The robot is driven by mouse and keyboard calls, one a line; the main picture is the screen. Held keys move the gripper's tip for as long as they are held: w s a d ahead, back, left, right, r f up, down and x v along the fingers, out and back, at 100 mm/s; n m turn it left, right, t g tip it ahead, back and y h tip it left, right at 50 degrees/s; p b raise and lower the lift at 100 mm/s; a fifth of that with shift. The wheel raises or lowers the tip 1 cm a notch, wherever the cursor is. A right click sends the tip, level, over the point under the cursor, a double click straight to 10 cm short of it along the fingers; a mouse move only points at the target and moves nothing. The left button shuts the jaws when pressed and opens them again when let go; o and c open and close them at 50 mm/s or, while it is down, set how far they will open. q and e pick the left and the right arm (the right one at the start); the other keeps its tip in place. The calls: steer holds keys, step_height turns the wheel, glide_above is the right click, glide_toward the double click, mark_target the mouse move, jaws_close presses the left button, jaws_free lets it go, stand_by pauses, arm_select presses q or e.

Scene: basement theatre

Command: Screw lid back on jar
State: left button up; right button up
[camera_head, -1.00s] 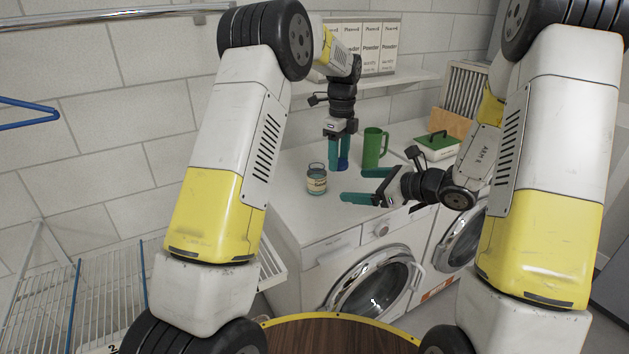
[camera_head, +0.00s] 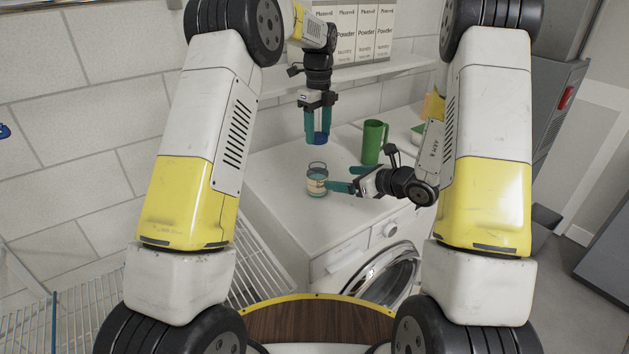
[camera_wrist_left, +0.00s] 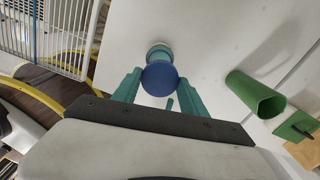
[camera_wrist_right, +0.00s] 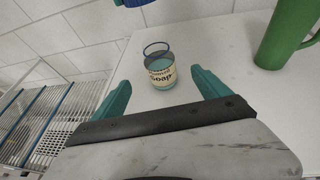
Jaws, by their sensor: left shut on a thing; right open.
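The glass jar (camera_head: 316,183) stands upright and open on the white machine top. It has a cream "Soap" label, readable in the right wrist view (camera_wrist_right: 160,72). The round blue lid (camera_head: 320,138) is held by my left gripper (camera_head: 318,128), which is shut on it, above the jar and apart from it. In the left wrist view the lid (camera_wrist_left: 160,79) partly covers the jar (camera_wrist_left: 158,50). My right gripper (camera_head: 345,178) is open, low over the top, its fingers pointing at the jar. In the right wrist view the jar sits ahead between the open fingers (camera_wrist_right: 160,85).
A green mug (camera_head: 372,142) stands behind and right of the jar. White powder boxes (camera_head: 355,35) stand on a shelf (camera_head: 350,75) at the back. A wire rack (camera_head: 265,275) is at the left. The machine top (camera_head: 275,180) is clear left of the jar.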

steer(key=shift+a, duration=0.15)
steer(key=x, duration=1.2)
steer(key=shift+r, duration=0.1)
jaws_close()
arm_select(q)
glide_above(318, 162)
steer(key=shift+w+f, duration=0.15)
steer(key=shift+f, duration=2.35)
